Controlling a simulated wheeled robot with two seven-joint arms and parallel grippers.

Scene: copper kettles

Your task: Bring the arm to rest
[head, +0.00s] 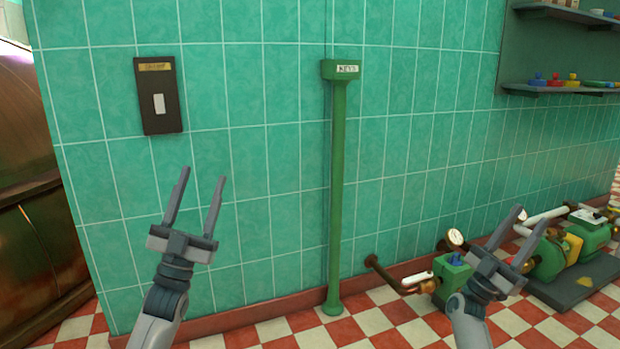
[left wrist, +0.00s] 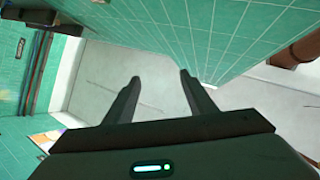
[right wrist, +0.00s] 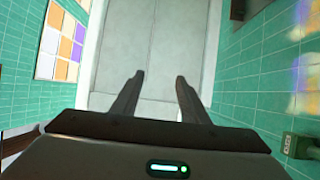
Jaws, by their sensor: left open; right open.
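My left gripper (head: 194,202) is raised in front of the green tiled wall, below and right of a dark switch plate. Its fingers point up, stand apart and hold nothing. They also show apart and empty in the left wrist view (left wrist: 158,82). My right gripper (head: 526,228) is at the lower right, in front of the green pump equipment. Its fingers are open and empty, tilted up to the right. The right wrist view (right wrist: 160,80) shows the same two separated fingers with nothing between them.
A dark switch plate (head: 159,95) with a pale rocker is on the wall. A green post (head: 337,190) labelled KEYS stands between my grippers. Green pumps (head: 550,262) with pipes and gauges stand at right. A shelf (head: 560,90) is at upper right. A copper vessel (head: 35,200) is at left.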

